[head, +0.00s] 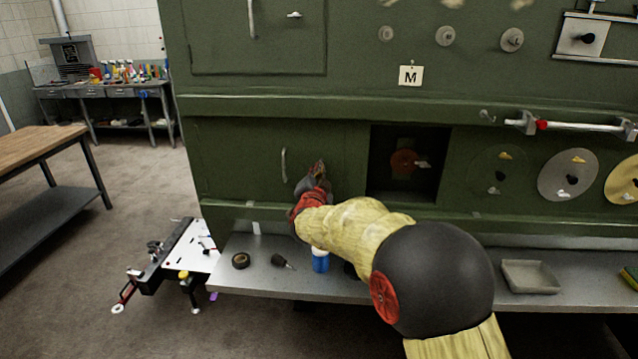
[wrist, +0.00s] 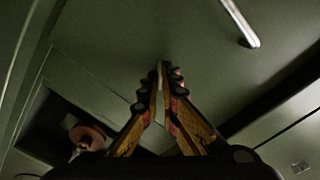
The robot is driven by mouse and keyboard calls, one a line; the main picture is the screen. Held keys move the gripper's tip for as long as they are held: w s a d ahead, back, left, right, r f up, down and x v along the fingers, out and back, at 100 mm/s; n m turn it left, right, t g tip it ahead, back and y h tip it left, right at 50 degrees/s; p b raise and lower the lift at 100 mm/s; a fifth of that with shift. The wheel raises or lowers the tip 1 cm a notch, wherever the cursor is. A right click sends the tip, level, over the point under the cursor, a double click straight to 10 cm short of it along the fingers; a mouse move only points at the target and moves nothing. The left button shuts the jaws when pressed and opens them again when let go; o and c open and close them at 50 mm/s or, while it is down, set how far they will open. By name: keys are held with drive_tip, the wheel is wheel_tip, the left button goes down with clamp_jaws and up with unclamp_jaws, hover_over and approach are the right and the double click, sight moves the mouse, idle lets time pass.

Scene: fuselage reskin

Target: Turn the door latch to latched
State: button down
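The lower green door (head: 236,150) is closed in the panel and has a long pale handle (head: 284,164). The handle also shows at the upper right of the wrist view (wrist: 240,22). My gripper (head: 318,168) is at the right part of this door, right of the handle. In the wrist view its fingers (wrist: 160,68) converge almost together, with a thin pale strip between the tips. The strip appears to be the door latch (wrist: 160,76), seen edge-on. The fingers hide most of it, so its angle is not clear. In the head view my gripper covers that spot.
Right of the door is a dark square opening (head: 379,183) with a reddish disc (head: 404,162) inside. The grey shelf (head: 345,290) below holds a tape roll (head: 241,261), a screwdriver (head: 281,261), a blue bottle (head: 320,261) and a tray (head: 530,277). Round covers (head: 568,175) are at right.

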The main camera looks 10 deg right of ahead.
drive_tip(key=m+b, duration=0.8)
drive_tip(key=b, duration=0.1)
drive_tip(key=shift+f+m+b, duration=0.25)
drive_tip(key=shift+m+b, duration=0.1)
drive_tip(key=shift+m, duration=0.05)
drive_tip(key=shift+d, duration=0.1)
drive_tip(key=c, duration=2.1)
unclamp_jaws()
drive_tip(key=shift+r, duration=0.1)
drive_tip(key=shift+c, duration=0.2)
drive_tip(key=shift+o, duration=0.4)
drive_tip(key=v, duration=1.2)
